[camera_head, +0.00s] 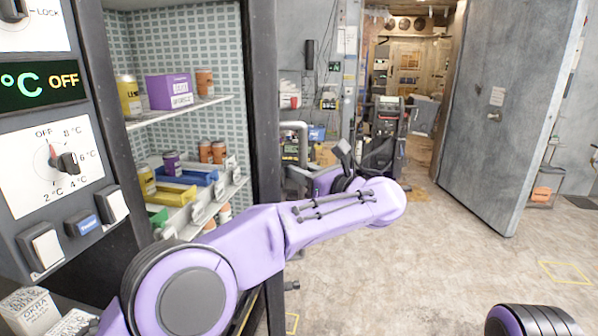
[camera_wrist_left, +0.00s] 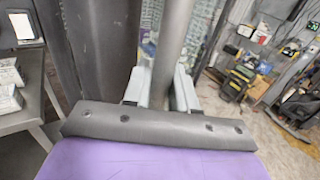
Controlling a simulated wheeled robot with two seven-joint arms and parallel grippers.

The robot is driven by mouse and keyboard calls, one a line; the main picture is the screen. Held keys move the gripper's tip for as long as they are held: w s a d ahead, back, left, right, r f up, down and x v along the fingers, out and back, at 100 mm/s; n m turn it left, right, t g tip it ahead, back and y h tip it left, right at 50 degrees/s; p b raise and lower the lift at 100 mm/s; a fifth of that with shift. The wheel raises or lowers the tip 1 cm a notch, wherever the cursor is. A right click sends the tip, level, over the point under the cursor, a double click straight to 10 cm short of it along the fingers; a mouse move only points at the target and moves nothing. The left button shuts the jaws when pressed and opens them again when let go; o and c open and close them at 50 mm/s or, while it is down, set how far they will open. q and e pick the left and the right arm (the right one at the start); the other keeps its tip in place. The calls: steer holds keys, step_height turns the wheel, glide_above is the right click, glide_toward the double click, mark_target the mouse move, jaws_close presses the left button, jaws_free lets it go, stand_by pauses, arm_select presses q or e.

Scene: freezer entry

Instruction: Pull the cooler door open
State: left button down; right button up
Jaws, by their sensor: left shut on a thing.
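The cooler (camera_head: 95,100) stands at the left of the head view, its lit, tiled shelves showing inside a dark frame (camera_head: 263,90). A grey metal handle (camera_head: 303,132) sticks out at the right edge of this frame; its lower part is hidden behind my left arm. My left gripper (camera_head: 312,178) is at the handle, mostly hidden by its own wrist. In the left wrist view, the gripper (camera_wrist_left: 160,90) is shut with its two fingers on either side of the upright handle bar (camera_wrist_left: 172,45). I cannot tell how far the door stands open. My right gripper is out of view.
Jars and boxes stand on the cooler shelf (camera_head: 185,106). A dial panel (camera_head: 50,165) is at the left. A large grey door (camera_head: 500,110) stands open at the right, near a dark machine (camera_head: 388,125). The floor (camera_head: 420,265) in the middle is clear.

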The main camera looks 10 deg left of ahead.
arm_select(q)
steer(key=shift+s+a, duration=0.1)
steer(key=shift+a, duration=0.05)
steer(key=c, duration=1.1)
jaws_free()
steer(key=shift+d, duration=0.25)
